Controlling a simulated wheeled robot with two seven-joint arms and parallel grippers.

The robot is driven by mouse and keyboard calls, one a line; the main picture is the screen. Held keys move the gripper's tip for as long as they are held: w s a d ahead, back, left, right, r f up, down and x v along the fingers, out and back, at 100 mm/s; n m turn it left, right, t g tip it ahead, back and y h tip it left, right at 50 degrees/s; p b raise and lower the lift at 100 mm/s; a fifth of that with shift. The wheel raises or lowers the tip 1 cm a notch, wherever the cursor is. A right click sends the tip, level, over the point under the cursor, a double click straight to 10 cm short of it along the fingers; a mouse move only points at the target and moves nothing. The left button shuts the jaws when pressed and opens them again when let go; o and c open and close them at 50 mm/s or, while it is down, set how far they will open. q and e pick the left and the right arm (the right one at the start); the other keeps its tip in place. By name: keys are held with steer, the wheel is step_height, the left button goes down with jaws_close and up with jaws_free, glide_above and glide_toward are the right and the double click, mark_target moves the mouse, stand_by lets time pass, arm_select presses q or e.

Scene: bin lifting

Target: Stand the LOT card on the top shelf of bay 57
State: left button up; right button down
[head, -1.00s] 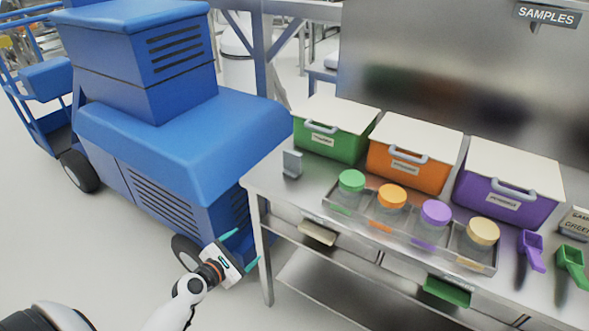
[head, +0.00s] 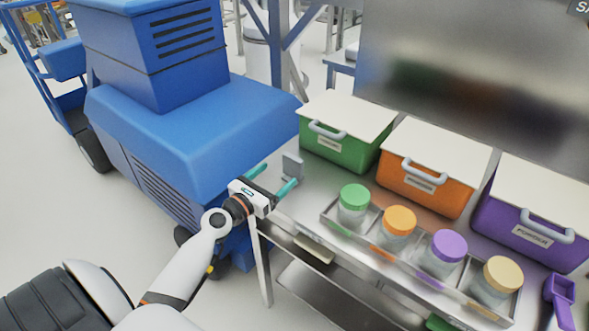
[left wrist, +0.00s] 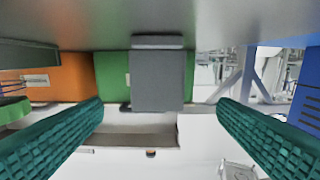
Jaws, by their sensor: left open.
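A small grey card-like piece (head: 292,166) stands upright at the left end of the steel bench. No lettering on it is readable, so I cannot tell whether it is the LOT card. My left gripper (head: 274,179) is open at the bench's left end, its teal fingers pointing toward the piece and close to it. In the left wrist view the grey piece (left wrist: 158,82) shows centrally between the two spread fingers, with nothing gripped. Bay 57 and its shelf are not seen. My right gripper is not in view.
Green (head: 338,145), orange (head: 425,180) and purple (head: 525,235) bins line the back of the bench (head: 305,203). A tray with several lidded jars stands in front, right of the grey piece. A large blue machine (head: 190,130) stands close on the left.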

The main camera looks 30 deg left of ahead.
mark_target(291, 165)
arm_select(q)
steer(key=shift+w, duration=1.1)
steer(key=w, duration=0.5)
steer(key=shift+d+r, duration=0.1)
steer(key=shift+d, duration=0.3)
steer(key=shift+w, duration=0.3)
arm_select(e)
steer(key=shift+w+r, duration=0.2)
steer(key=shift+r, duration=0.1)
arm_select(q)
steer(key=shift+s, duration=0.1)
steer(key=shift+c, duration=0.2)
